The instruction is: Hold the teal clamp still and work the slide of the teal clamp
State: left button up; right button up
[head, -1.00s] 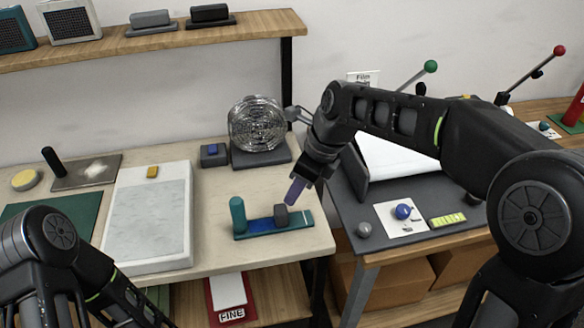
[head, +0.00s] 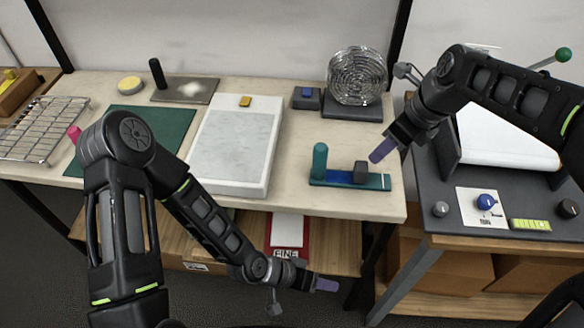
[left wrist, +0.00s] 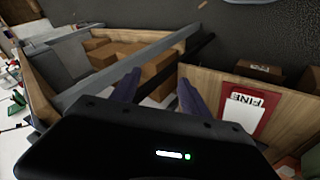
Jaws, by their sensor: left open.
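The teal clamp (head: 332,180) lies on the pale table near its front right edge. It has a teal upright post (head: 319,160) at its left end, a blue track and a dark grey slide block (head: 360,172). My right gripper (head: 382,151) points down-left, its purple fingertips just above and right of the slide block; I cannot see a gap between them. My left gripper (head: 327,285) is in front of and below the table edge, pointing right. In the left wrist view its two purple fingers (left wrist: 158,88) are apart with nothing between them.
A white slab (head: 235,150) and a green mat (head: 150,125) lie left of the clamp. A wire coil (head: 357,75) stands behind it. A grey machine (head: 470,190) stands on the right. A lower shelf holds a red-and-white pack (head: 288,232).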

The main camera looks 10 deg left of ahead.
pick_arm(q)
jog(key=w+d+r+m+t+h, duration=0.1)
jog(key=w+d+r+m+h, duration=0.1)
jog(key=w+d+r+m, duration=0.3)
jog(key=d+r+m+t+h, duration=0.1)
jog(key=d+r+h, duration=0.15)
jog(key=r, duration=0.45)
notch_tip(320, 180, up, 10)
jog(key=w+a+m+t+h, duration=0.2)
jog(key=a+m+h, duration=0.1)
jog(key=n+t+y, duration=0.3)
jog(key=t, duration=0.4)
send_near(315, 155)
jog(key=x, duration=0.3)
jog(key=shift+a+r, duration=0.15)
jog(key=shift+x, duration=3.9)
jog(key=shift+s, duration=0.15)
grip_shut()
